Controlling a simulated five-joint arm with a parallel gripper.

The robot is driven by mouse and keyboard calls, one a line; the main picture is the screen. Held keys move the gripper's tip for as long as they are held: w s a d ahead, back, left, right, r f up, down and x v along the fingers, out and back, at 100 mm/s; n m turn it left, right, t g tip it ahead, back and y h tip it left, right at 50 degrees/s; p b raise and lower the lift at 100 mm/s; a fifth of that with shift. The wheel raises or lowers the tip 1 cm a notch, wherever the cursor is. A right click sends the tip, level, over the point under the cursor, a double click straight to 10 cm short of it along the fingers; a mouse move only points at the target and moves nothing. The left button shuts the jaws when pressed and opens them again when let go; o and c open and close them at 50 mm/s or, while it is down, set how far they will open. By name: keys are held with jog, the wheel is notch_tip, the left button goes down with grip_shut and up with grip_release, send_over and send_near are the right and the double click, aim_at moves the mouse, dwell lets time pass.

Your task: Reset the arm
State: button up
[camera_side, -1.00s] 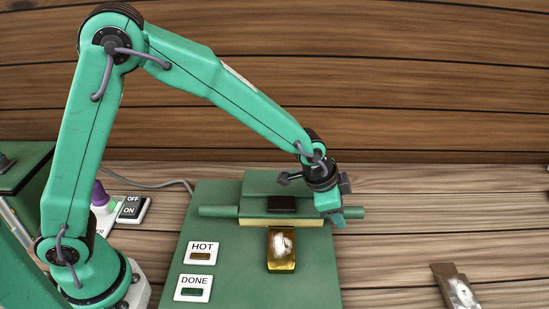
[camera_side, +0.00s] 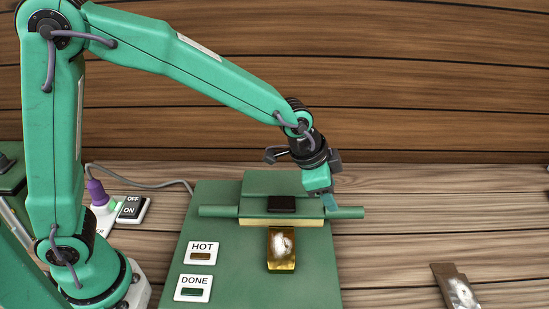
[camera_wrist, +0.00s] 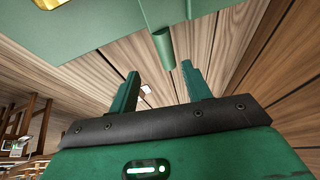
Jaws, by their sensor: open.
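My gripper (camera_side: 328,202) is at the right end of the green device, close to the right end of its green bar (camera_side: 350,212). In the wrist view my gripper (camera_wrist: 160,74) has its two green fingers spread with nothing between them. The bar's end (camera_wrist: 166,48) shows beyond the fingertips. Whether a finger touches the bar I cannot tell. My arm reaches over from the left, with its elbow high.
The green device (camera_side: 240,270) carries a black block (camera_side: 283,204), a gold piece with a whitish patch (camera_side: 282,262), and HOT (camera_side: 202,247) and DONE (camera_side: 193,281) labels. A power switch (camera_side: 130,209) stands left. A metal piece (camera_side: 456,290) lies right.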

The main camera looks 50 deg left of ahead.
jog(key=shift+s+r, duration=0.15)
jog(key=shift+r, duration=0.15)
jog(key=shift+a, duration=0.1)
jog(key=s+a+r+n, duration=0.5)
jog(key=s+a+r, duration=0.3)
jog(key=a, duration=0.4)
jog(key=s+a+r+n+t+y, duration=0.1)
jog(key=s+a+n, duration=0.3)
jog(key=s+a, duration=0.4)
jog(key=s+y, duration=0.1)
jog(key=s, duration=0.4)
jog(key=shift+s+n, duration=0.25)
jog(key=shift+n, duration=0.15)
